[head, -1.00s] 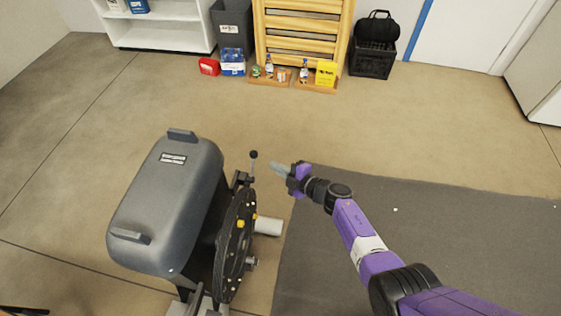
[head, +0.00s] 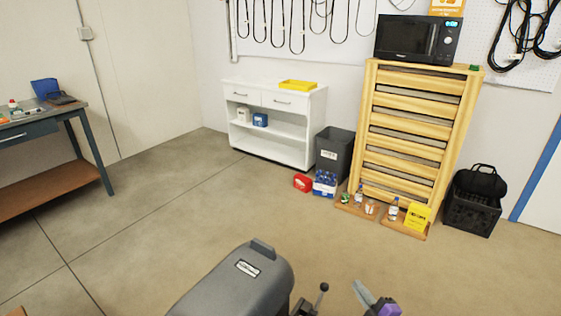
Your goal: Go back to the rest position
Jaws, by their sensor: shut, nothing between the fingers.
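My gripper (head: 366,295) shows at the bottom edge of the head view, right of the middle. Its grey fingers are together and hold nothing. A bit of purple shows behind them, and the rest of my arm is below the picture. The gripper is just right of a lever with a dark ball knob (head: 323,288) on the grey machine (head: 238,285), and apart from it. Only the upper part of the machine is in view.
A workbench (head: 85,140) stands at the left. Along the back are a white cabinet (head: 290,103), a grey bin (head: 333,158), a wooden slatted rack (head: 412,140) with a microwave (head: 418,38) on top, and a black crate (head: 470,212). The floor (head: 200,200) between is clear.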

